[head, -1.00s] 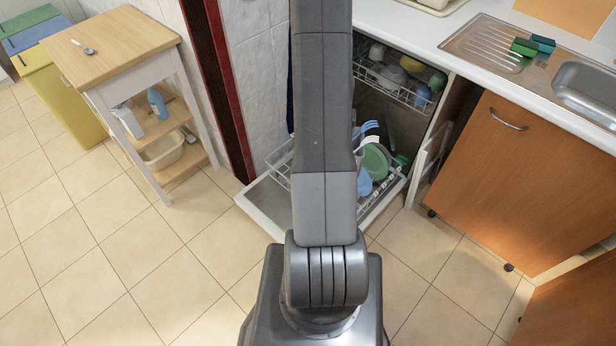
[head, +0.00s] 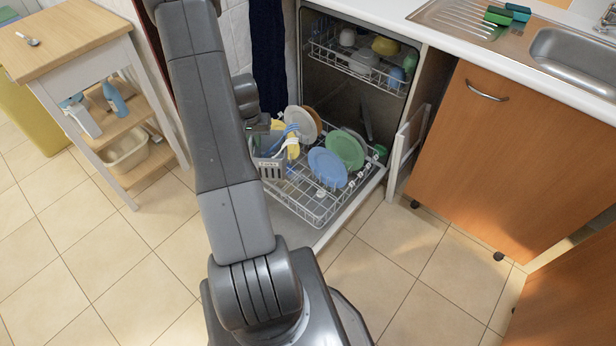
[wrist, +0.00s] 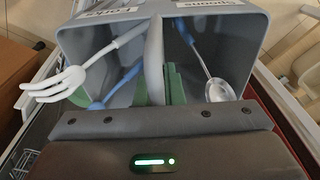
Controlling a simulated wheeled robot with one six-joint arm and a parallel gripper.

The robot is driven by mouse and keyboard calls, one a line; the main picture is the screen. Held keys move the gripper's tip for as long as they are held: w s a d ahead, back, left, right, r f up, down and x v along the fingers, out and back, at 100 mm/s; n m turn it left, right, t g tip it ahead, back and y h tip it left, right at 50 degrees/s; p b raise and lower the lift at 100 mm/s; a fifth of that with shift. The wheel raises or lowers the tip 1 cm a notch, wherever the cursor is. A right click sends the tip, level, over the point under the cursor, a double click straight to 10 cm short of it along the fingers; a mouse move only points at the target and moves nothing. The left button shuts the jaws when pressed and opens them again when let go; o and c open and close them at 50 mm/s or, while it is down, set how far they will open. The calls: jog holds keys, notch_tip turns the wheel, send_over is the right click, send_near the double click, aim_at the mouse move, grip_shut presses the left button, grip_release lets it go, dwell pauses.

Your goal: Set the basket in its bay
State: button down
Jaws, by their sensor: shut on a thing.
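My gripper (head: 264,132) is shut on the grey cutlery basket (head: 270,168), holding it by its middle divider. In the head view the basket appears over the left part of the dishwasher's lower rack (head: 318,210); I cannot tell whether it touches the wires. In the wrist view the basket (wrist: 222,38) shows two compartments. A white fork (wrist: 62,84) leans out of the left one and a metal spoon (wrist: 216,88) lies in the right one, with blue-handled cutlery too. The fingertips are mostly hidden. The bay itself cannot be made out.
A blue plate (head: 327,166) and a green plate (head: 345,150) stand in the lower rack, right of the basket. The upper rack (head: 355,65) holds cups and bowls. A wooden trolley (head: 65,45) stands left. An orange cabinet (head: 500,150) stands right. Floor in front is clear.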

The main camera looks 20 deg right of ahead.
jog(key=d+f+m+b, duration=0.7)
jog(key=d+f+b, duration=1)
jog(key=f, duration=0.4)
jog(key=shift+d+m+g+h, duration=0.3)
jog(key=shift+d, duration=0.1)
jog(key=shift+s+b, duration=0.1)
jog(key=shift+b, duration=0.3)
jog(key=shift+f+b, duration=2.1)
jog(key=shift+f, duration=0.8)
jog(key=shift+f+b, duration=1.9)
jog(key=shift+f, duration=0.15)
jog(key=c, duration=1.5)
grip_release()
jog(key=shift+o, duration=0.2)
